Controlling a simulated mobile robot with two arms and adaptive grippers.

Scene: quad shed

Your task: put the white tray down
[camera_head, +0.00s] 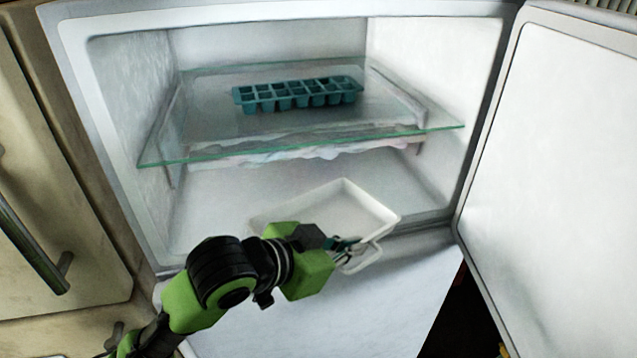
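The white tray (345,203) is shallow and rectangular, with a handle at its front right. It is at the bottom opening of the open fridge or freezer compartment, partly inside. My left gripper (352,250) is at the tray's front handle, with its fingers around it and seemingly shut on it. My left arm hides the tray's front left part. I cannot tell whether the tray's underside touches the compartment floor (215,205). My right gripper is not in view.
A glass shelf (205,147) above the tray holds a teal ice cube tray (298,95). Something pale and crumpled lies below that shelf. The open white door (560,180) stands at the right, and a beige cabinet (75,190) with a metal handle at the left.

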